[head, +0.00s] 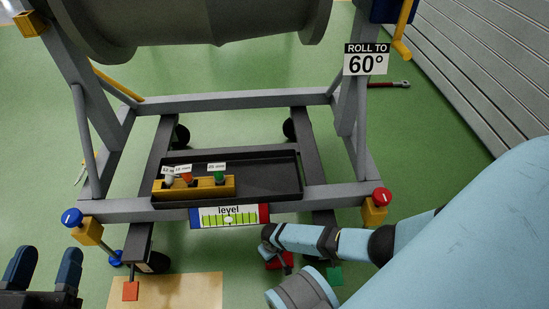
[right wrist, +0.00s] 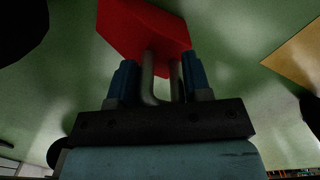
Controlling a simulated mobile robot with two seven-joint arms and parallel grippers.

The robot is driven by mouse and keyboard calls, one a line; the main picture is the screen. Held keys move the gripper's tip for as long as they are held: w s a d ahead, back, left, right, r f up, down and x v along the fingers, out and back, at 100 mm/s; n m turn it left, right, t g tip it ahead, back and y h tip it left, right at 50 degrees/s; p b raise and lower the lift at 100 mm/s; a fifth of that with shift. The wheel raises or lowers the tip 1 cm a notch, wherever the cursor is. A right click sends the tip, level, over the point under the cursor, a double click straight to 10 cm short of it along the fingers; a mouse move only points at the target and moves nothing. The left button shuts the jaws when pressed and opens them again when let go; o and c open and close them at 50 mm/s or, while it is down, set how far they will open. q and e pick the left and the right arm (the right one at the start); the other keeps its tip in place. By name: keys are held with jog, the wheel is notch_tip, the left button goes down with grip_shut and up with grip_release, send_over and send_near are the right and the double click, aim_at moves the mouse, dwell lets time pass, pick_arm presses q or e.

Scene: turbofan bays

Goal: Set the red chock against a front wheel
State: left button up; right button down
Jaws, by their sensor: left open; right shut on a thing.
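The red chock (right wrist: 145,27) is in my right gripper (right wrist: 157,78), whose blue fingers are shut on its bent metal handle. The chock also shows in the head view (head: 277,262), low under the stand's front, partly hidden by my right arm. The front left wheel (head: 153,262) is dark and sits below the stand's left leg. The front right wheel is hidden or unclear behind my right arm. I cannot tell whether the chock touches a wheel or the floor. My left gripper (head: 44,268) is open and empty at the lower left.
The grey engine stand (head: 225,101) carries a black tray (head: 275,165) and a level gauge (head: 229,217). Blue (head: 72,217) and red (head: 381,197) knobs top its front corners.

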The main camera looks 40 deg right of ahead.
jog(key=shift+w, duration=0.1)
jog(key=c, duration=0.5)
grip_release()
jog(key=shift+c, duration=0.2)
pick_arm(q)
jog(key=s+n+p, duration=0.1)
jog(key=p, duration=0.1)
jog(key=s+d+r+n+p, duration=0.1)
jog(key=n+p, duration=0.1)
jog(key=p, duration=0.1)
jog(key=s+r+n+g+y+p, duration=0.1)
jog(key=p, duration=0.2)
jog(key=shift+d+r, duration=0.1)
jog(key=shift+d, duration=0.25)
pick_arm(e)
notch_tip(320, 180, up, 12)
